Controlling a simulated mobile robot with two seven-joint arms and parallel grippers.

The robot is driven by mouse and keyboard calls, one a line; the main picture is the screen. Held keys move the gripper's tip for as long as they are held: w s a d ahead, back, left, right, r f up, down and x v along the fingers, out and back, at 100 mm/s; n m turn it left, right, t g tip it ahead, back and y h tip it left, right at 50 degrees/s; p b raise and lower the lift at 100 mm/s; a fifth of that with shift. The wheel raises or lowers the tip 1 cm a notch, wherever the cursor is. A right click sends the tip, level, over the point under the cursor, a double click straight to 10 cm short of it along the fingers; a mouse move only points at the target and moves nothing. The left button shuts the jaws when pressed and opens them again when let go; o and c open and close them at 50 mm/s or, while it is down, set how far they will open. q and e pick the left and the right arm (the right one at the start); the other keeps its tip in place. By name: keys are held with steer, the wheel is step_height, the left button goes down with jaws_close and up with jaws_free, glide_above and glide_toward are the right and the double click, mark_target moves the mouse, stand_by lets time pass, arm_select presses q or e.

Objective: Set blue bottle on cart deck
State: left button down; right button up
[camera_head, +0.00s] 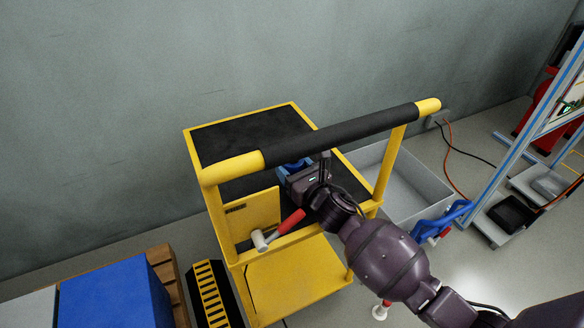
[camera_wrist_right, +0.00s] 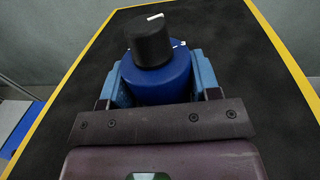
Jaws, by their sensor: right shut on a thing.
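The blue bottle (camera_wrist_right: 160,82) with a black cap (camera_wrist_right: 152,42) stands out in the right wrist view, between the two blue fingers of my right gripper (camera_wrist_right: 160,80). The gripper is shut on it. In the head view my right gripper (camera_head: 290,168) is over the black deck of the yellow cart (camera_head: 250,132), behind the handle bar, and the bottle is mostly hidden there. The black deck (camera_wrist_right: 220,25) with its yellow edge fills the wrist view below the bottle. I cannot tell whether the bottle touches the deck. My left gripper is not in view.
A hammer with a red grip (camera_head: 292,221) hangs at the cart's near side. A grey bin (camera_head: 415,185) stands to the right. A blue box (camera_head: 115,295) is at lower left. The deck's far part is bare.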

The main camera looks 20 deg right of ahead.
steer(key=shift+f, duration=0.1)
steer(key=o, duration=1.2)
steer(key=shift+r, duration=0.25)
steer(key=shift+s, duration=0.2)
steer(key=s, duration=0.3)
steer(key=s+d+p, duration=0.1)
steer(key=s, duration=0.6)
steer(key=shift+d+p, duration=0.4)
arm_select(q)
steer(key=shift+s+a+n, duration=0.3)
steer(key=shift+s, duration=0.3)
arm_select(e)
steer(key=shift+s+d, duration=0.1)
steer(key=shift+s, duration=0.6)
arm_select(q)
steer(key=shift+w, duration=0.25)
